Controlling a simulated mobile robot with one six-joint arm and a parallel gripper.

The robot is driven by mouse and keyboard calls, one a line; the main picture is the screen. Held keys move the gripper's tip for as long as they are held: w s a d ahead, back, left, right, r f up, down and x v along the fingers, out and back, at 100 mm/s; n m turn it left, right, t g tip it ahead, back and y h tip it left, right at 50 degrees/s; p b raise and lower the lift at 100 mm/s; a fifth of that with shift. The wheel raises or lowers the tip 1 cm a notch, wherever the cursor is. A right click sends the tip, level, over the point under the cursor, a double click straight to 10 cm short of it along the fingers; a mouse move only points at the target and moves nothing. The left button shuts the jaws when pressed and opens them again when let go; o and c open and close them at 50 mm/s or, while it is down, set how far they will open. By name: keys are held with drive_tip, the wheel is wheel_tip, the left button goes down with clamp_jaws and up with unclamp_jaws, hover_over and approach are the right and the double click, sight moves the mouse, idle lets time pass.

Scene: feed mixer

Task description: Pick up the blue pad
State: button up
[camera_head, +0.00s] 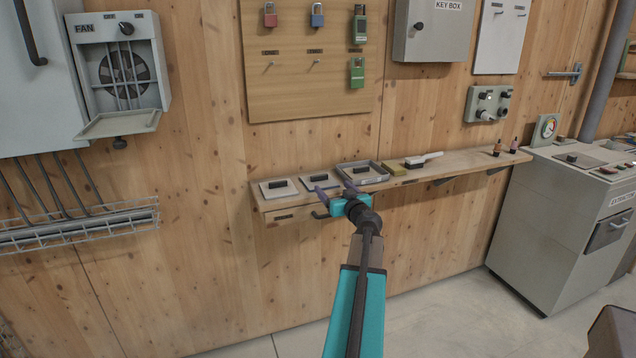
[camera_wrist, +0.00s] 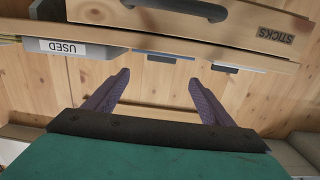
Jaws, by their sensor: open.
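I cannot make out a blue pad for certain in either view. In the wrist view, a thin blue strip (camera_wrist: 163,56) shows along the shelf edge, beyond the gap between my fingers; it is too thin to identify. In the head view, several plates and trays with black handles lie on the wall shelf (camera_head: 464,163), including a left plate (camera_head: 268,192) and a grey-rimmed tray (camera_head: 376,178). My gripper (camera_head: 337,191) is at the shelf's front edge, hiding part of it. Its purple fingers (camera_wrist: 159,80) are apart with nothing between them.
A yellow-green block (camera_head: 395,168), a white brush (camera_head: 431,158) and small bottles (camera_head: 497,149) stand on the shelf. A drawer labelled STICKS (camera_wrist: 240,32) has a dark handle. A blue padlock (camera_head: 317,16) hangs on the board above. A grey machine (camera_head: 550,225) stands right.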

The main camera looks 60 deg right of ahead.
sight(320, 176)
drive_tip(key=shift+x, duration=4.3)
drive_tip(key=shift+a, duration=0.15)
drive_tip(key=shift+b+x, duration=0.5)
drive_tip(key=shift+x, duration=2.2)
drive_tip(key=shift+f, duration=0.1)
drive_tip(key=shift+s, duration=0.1)
drive_tip(key=c, duration=1.2)
drive_tip(key=shift+o, duration=0.2)
